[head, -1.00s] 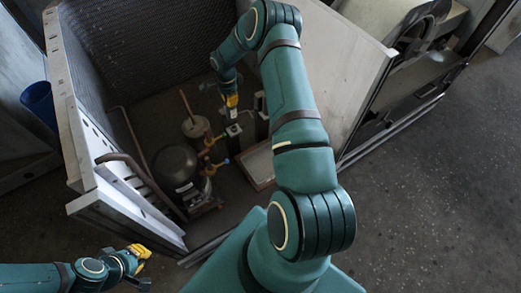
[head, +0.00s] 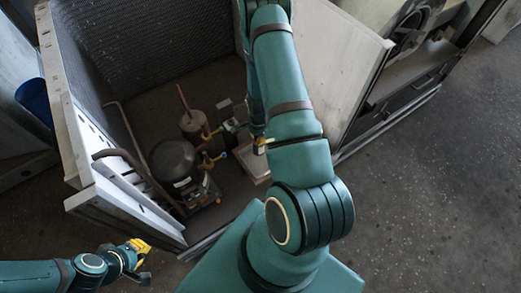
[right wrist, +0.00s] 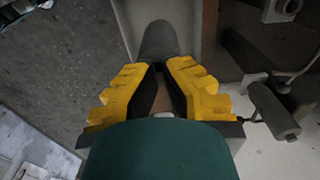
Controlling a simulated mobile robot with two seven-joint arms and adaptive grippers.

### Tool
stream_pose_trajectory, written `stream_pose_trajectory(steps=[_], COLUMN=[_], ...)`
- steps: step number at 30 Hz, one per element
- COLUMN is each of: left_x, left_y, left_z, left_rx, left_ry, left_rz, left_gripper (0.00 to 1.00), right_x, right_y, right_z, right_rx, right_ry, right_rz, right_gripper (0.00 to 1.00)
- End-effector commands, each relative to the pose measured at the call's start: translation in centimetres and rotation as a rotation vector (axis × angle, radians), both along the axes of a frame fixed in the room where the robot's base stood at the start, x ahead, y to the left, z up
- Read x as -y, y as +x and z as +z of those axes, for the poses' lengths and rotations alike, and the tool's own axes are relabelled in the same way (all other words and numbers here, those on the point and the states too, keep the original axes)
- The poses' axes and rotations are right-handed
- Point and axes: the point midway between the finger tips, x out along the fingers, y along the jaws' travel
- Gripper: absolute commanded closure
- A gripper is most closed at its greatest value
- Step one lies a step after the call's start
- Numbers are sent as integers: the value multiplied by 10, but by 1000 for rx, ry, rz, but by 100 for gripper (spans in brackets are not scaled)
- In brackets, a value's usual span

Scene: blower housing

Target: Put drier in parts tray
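The drier (right wrist: 158,42) looks like a dark grey cylinder in the right wrist view. My right gripper (right wrist: 161,72) is closed on its near end, and the rest sticks out past the fingertips. The pale parts tray (right wrist: 130,22) with a brown side lies behind and below it. In the head view the tray (head: 246,162) is on the floor of the housing, and my right gripper (head: 262,146) is above its upper right part. The drier is hard to make out there. My left gripper (head: 144,262) is at lower left, away from the tray; its finger opening is unclear.
A black compressor (head: 177,168) and a grey canister (head: 193,124) with copper pipes stand left of the tray. Yellow and blue valve fittings (head: 212,150) are close to its left edge. The metal housing panel (head: 335,65) rises on the right.

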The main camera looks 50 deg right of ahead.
Motion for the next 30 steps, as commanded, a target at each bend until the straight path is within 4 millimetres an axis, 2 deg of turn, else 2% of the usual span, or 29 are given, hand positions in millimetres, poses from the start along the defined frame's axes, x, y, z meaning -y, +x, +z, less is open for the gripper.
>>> stream_pose_trajectory(steps=[1, 3, 10, 16, 28, 30], left_x=[0, 0, 0, 0, -1, -1], left_y=[1, 1, 2, 3, 4, 4], left_z=[-4, -6, -9, -16, -20, -19], left_rx=[1, 2, 5, 8, 10, 9], left_ry=[0, 0, 1, 1, 1, 2], left_rz=[0, 1, 2, 2, 3, 3], left_gripper=[100, 100, 100, 100, 100, 100], right_x=[0, 0, 0, 0, 0, 0], right_y=[0, 0, 1, 1, 1, 1], right_z=[-11, -20, -36, -63, -68, -67], right_rx=[-1, 0, 0, -1, 1, 1], right_ry=[0, 1, 1, 1, 1, 1], right_rz=[1, 1, 2, 2, 1, 1], right_gripper=[100, 100, 100, 100, 100, 73])
